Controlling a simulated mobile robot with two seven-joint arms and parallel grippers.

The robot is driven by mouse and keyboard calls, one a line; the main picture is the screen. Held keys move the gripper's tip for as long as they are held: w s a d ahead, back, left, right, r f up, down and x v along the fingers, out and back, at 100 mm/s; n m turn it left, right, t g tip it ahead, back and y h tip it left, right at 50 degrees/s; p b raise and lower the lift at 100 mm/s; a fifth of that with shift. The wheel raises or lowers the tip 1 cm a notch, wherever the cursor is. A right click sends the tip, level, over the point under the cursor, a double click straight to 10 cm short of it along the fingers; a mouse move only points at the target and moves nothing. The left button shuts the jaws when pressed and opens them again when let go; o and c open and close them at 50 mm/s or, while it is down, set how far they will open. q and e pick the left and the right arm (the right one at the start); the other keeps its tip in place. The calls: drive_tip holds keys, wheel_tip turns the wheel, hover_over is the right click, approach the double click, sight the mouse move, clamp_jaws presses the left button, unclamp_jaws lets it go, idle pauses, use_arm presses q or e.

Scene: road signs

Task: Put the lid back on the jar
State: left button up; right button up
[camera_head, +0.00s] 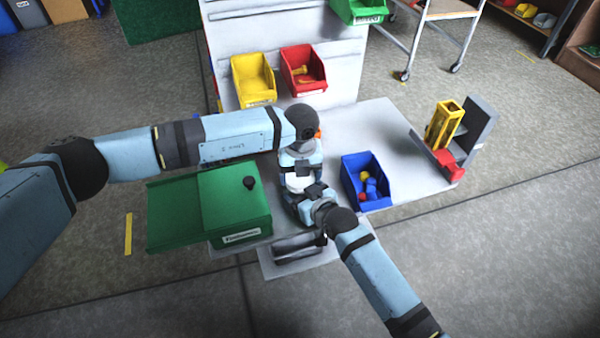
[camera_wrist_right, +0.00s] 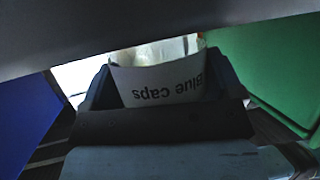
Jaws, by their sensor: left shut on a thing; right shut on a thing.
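The jar (camera_wrist_right: 163,80) is pale, with a white label that reads "Blue caps" upside down in the right wrist view. It stands between the two fingers of my right gripper (camera_wrist_right: 162,88), which is shut on it. In the head view a white patch, seemingly the jar (camera_head: 298,183), shows between my two grippers. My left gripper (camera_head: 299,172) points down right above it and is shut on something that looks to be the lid. The lid itself is hidden by the gripper and wrist.
A green box (camera_head: 180,215) with a black knob stands close on the left. A blue bin (camera_head: 376,203) with coloured caps stands close on the right. Yellow (camera_head: 252,80) and red (camera_head: 302,68) bins are at the back.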

use_arm(q)
drive_tip(key=o, duration=1)
drive_tip(key=shift+r, duration=2.3)
drive_tip(key=shift+c, duration=0.2)
drive_tip(key=r+n, duration=0.1)
drive_tip(key=n, duration=0.2)
drive_tip(key=shift+d+r, duration=0.1)
drive_tip(key=shift+r, duration=0.25)
drive_tip(key=r+n, duration=0.1)
drive_tip(key=n, duration=0.2)
drive_tip(key=shift+r+n, duration=0.3)
drive_tip(key=shift+r, duration=0.05)
drive_tip(key=shift+f, duration=0.1)
drive_tip(key=shift+f, duration=3.95)
